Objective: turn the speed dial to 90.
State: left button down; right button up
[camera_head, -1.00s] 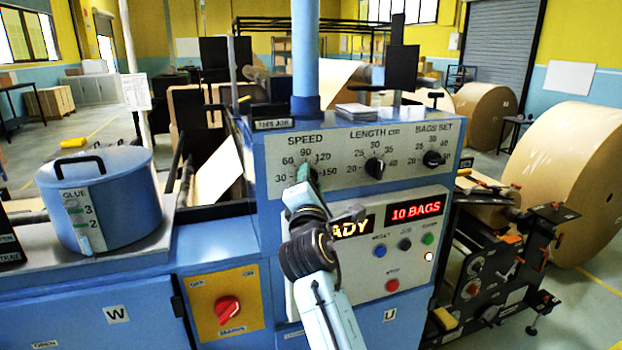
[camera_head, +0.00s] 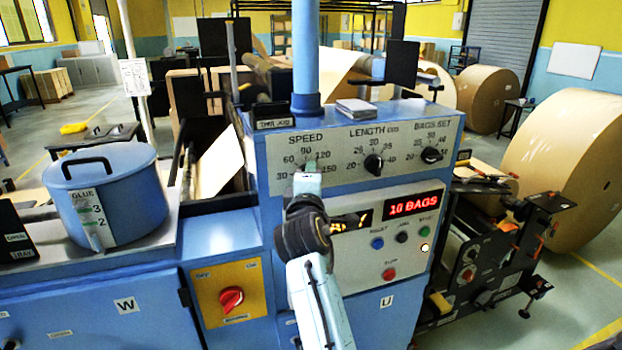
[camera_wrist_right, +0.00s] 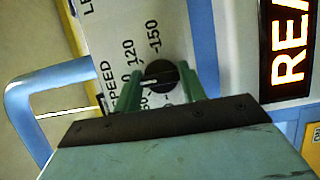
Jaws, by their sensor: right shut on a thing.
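The speed dial (camera_wrist_right: 160,74) is a round black knob on the grey control panel, below the word SPEED. My right gripper (camera_wrist_right: 158,86) is shut on it, with one green finger on each side in the right wrist view. A pale line crosses the knob's face there; the finger covers some of the scale, so I cannot tell the exact setting. In the head view my right gripper (camera_head: 308,174) reaches up to the dial and hides most of it. The scale numbers 60, 90, 120 and 150 show around it. My left gripper is not in view.
The length dial (camera_head: 373,164) and bags-set dial (camera_head: 431,155) are to the right on the same panel. Below are a red display (camera_head: 413,204) and several push buttons. A blue glue pot (camera_head: 100,190) stands left. A blue post (camera_head: 306,60) rises behind the panel.

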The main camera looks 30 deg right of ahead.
jog(key=o, duration=1)
jog(key=b+v, duration=0.3)
jog(key=v, duration=1)
jog(key=shift+s+a, duration=0.15)
jog(key=shift+s, duration=0.05)
